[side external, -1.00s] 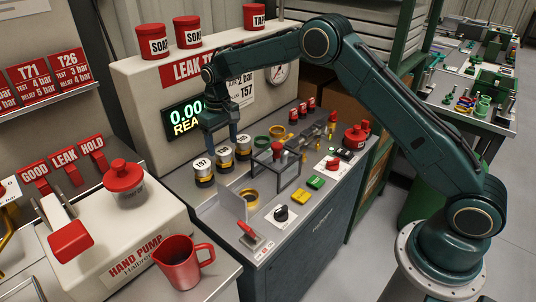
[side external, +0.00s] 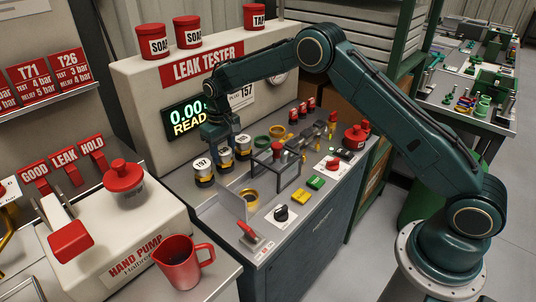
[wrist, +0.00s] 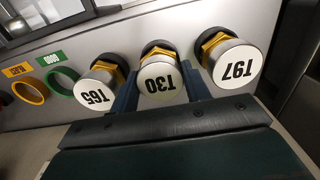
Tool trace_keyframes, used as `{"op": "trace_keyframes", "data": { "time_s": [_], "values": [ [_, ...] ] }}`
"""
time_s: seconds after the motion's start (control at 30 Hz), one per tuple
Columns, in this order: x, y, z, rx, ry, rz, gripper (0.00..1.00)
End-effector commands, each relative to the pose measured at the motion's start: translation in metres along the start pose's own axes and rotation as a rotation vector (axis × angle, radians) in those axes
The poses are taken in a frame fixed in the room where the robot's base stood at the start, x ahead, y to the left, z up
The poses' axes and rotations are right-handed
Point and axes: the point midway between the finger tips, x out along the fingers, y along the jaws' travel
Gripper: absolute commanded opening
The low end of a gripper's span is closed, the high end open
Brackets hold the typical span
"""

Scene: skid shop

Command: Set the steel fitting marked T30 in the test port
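Three steel fittings with round white tops and yellow hex collars stand in a row. In the wrist view T30 (wrist: 161,78) is in the middle, between T65 (wrist: 93,92) and T97 (wrist: 238,66). In the side view T97 (side external: 203,172) is nearest the camera; T30 (side external: 226,163) is partly hidden by my gripper. My gripper (side external: 221,146) points down over T30, with its fingers (wrist: 160,88) on either side of it. They look slightly apart from it. A brass ring that looks like the test port (side external: 250,197) sits empty by the clear guard.
The guard frame (side external: 290,174) stands on the bench right of the fittings. Green (side external: 262,142) and yellow (side external: 277,132) rings lie behind it. A red-handled lever (side external: 247,231) is at the front. The tester wall (side external: 140,95) rises close behind my gripper.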

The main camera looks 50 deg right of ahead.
Motion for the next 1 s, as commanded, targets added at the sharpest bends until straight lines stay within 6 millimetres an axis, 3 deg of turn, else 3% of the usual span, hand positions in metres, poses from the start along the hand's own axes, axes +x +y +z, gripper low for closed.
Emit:
{"op": "trace_keyframes", "data": {
  "time_s": [0.33,1.0],
  "values": [
    [-0.005,0.000,-0.001,0.000,0.003,0.000,0.30],
    [-0.038,0.000,-0.001,0.000,0.003,0.000,0.30]
  ]
}}
